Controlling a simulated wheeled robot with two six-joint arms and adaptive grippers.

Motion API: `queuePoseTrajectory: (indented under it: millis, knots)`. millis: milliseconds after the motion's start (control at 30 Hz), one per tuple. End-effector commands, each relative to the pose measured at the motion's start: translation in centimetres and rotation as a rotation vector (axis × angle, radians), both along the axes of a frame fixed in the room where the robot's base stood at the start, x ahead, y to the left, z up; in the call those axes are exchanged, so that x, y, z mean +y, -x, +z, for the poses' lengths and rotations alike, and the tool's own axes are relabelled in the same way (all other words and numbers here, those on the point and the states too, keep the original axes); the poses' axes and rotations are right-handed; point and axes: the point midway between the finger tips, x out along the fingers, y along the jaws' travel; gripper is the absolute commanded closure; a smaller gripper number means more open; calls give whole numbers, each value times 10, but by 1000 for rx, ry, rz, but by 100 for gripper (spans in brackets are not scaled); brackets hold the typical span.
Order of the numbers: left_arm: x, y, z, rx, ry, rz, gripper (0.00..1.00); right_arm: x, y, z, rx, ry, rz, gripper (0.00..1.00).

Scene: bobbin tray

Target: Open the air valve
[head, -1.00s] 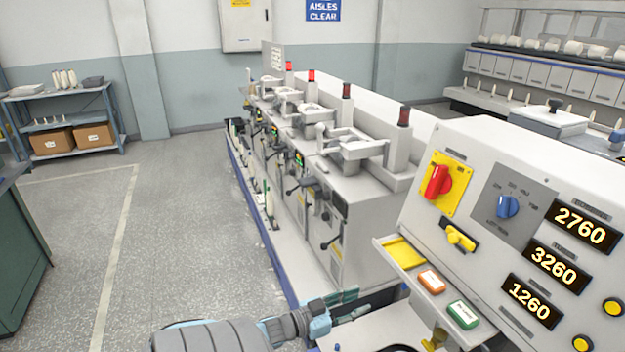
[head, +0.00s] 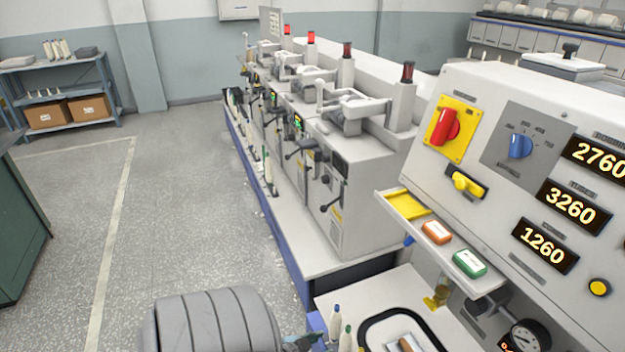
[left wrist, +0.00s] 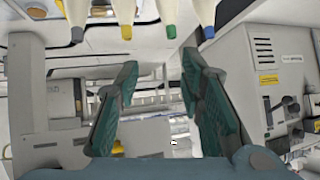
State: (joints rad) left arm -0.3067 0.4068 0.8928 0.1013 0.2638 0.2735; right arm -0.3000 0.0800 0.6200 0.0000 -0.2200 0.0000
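No part is labelled as the air valve in a way I can read. A pressure gauge (head: 530,336) on a grey pipe sits under the control panel at the lower right of the head view. A small yellow fitting (head: 432,303) is below the panel's shelf, left of the gauge. A yellow handle (head: 467,185) on a black plate is on the panel face. My left gripper shows only partly at the bottom edge of the head view (head: 303,343). In the left wrist view the left gripper (left wrist: 160,68) is open, with nothing between its teal fingers. My right gripper is out of view.
The control panel (head: 482,95) carries a red switch (head: 444,127) and a blue knob (head: 520,146). Its shelf holds orange (head: 437,232) and green (head: 469,263) blocks. Bobbins (head: 346,337) stand near my left gripper. The floor aisle (head: 180,220) at left is clear.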

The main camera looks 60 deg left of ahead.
Motion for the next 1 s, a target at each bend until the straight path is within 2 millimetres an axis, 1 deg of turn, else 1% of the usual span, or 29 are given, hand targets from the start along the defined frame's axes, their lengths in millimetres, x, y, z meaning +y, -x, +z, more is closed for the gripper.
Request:
queuePoseTrajectory:
  millis: [33, 100, 200, 333, 600, 667, 733, 767, 800, 867, 900, 933, 1000]
  knots:
    - [-4, 7, -13, 28, 3, 5, 65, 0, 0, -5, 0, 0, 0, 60]
    - [-9, 15, -25, 64, 2, 8, 65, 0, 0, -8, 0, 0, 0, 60]
    - [-15, 25, -38, 102, 3, 12, 65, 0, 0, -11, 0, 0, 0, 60]
    - [-18, 31, -45, 127, 3, 13, 65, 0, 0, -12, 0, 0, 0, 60]
    - [-19, 32, -45, 131, 2, 13, 65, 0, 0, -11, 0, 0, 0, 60]
    - [-23, 38, -51, 152, 5, 15, 65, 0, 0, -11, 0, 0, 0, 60]
    - [-42, 64, -74, 252, 14, 19, 65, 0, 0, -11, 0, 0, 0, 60]
    - [-56, 82, -88, 318, 22, 18, 65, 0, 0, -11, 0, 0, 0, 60]
    - [-77, 109, -106, 417, 33, 11, 65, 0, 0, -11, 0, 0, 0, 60]
    - [-112, 151, -128, 565, 54, -14, 65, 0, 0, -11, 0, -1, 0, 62]
    - [-133, 175, -138, 648, 69, -33, 65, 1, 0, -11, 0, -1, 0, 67]
    - [-145, 189, -143, 700, 76, -48, 65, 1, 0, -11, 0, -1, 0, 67]
    - [-165, 211, -149, 775, 89, -71, 65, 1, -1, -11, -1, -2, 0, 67]
